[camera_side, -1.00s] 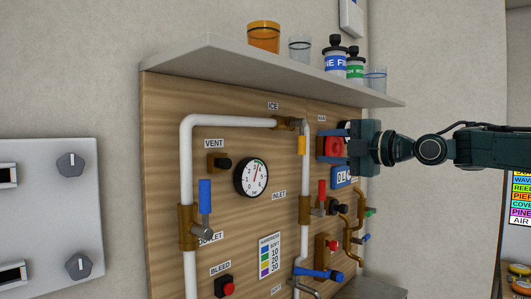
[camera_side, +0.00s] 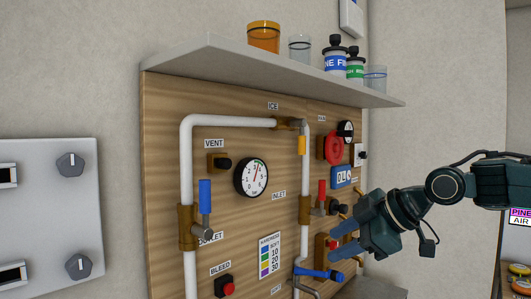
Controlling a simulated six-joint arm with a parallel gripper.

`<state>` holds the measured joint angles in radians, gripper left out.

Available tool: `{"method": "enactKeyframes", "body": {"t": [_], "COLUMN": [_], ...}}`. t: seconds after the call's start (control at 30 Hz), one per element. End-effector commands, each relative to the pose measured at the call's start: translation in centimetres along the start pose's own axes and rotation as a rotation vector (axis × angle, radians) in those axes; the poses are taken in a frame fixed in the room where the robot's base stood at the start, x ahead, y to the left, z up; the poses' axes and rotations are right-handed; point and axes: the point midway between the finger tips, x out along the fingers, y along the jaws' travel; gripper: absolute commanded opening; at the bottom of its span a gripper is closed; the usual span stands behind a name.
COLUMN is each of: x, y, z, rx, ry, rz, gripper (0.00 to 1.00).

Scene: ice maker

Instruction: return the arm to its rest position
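My gripper (camera_side: 344,243) is in front of the right part of the wooden panel (camera_side: 225,130), below the red round knob (camera_side: 334,149). Its blue fingers point left and down, towards the lower valves. It is apart from the red knob. The fingers look spread with nothing visible between them, but they partly overlap the brass fittings behind. My gripper hides part of the brass piping and some of the small valves at the lower right.
A shelf (camera_side: 270,75) with an orange cup (camera_side: 264,37), clear cups and bottles juts out above the panel. A blue lever (camera_side: 318,273), a red lever (camera_side: 322,192) and white pipes (camera_side: 187,155) stick out near my gripper. Free room lies to the right.

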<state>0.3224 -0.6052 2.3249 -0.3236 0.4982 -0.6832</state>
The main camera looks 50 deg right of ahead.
Motion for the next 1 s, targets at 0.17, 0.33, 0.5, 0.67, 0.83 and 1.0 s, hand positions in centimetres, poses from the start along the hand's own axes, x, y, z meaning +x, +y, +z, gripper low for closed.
{"method": "enactKeyframes", "body": {"t": [0.17,0.33,0.5,0.67,0.83,1.0], "x": [-0.6,-1.6,-2.4,-2.8,-2.8,-2.8], "y": [-4.2,-7.4,-9.2,-9.9,-9.9,-9.9], "z": [3.5,7.0,9.4,10.3,10.4,10.4], "rx": [0.230,0.438,0.579,0.635,0.642,0.641], "ry": [-0.140,-0.285,-0.390,-0.432,-0.436,-0.435], "rz": [-0.083,-0.119,-0.122,-0.118,-0.116,-0.117], "gripper": [0.40,0.40,0.40,0.40,0.40,0.40]}}
